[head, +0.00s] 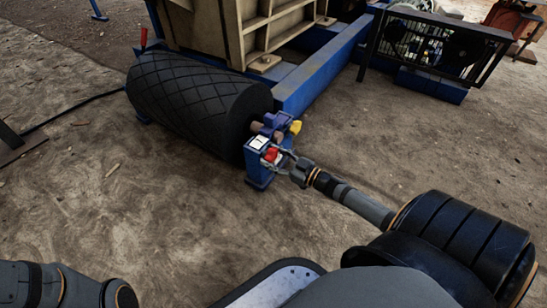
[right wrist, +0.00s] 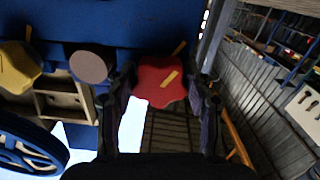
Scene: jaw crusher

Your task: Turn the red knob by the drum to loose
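The red knob (head: 271,154) sits on a blue bracket (head: 258,172) at the near end of the black drum (head: 190,98). My right gripper (head: 287,160) reaches it from the right. In the right wrist view the lobed red knob (right wrist: 152,92) is between my right fingers (right wrist: 160,85), one on each side. The fingers look spread; firm contact cannot be made out. A yellow bar on the knob slants up to the right, and a short yellow mark (right wrist: 180,47) on the blue face above slants similarly. My left gripper is out of view.
A yellow knob (head: 296,127) is close behind the red one and also shows in the right wrist view (right wrist: 18,67). A white label (head: 259,142) is on the bracket. The blue frame (head: 325,72) runs behind. Open dirt ground lies in front and right.

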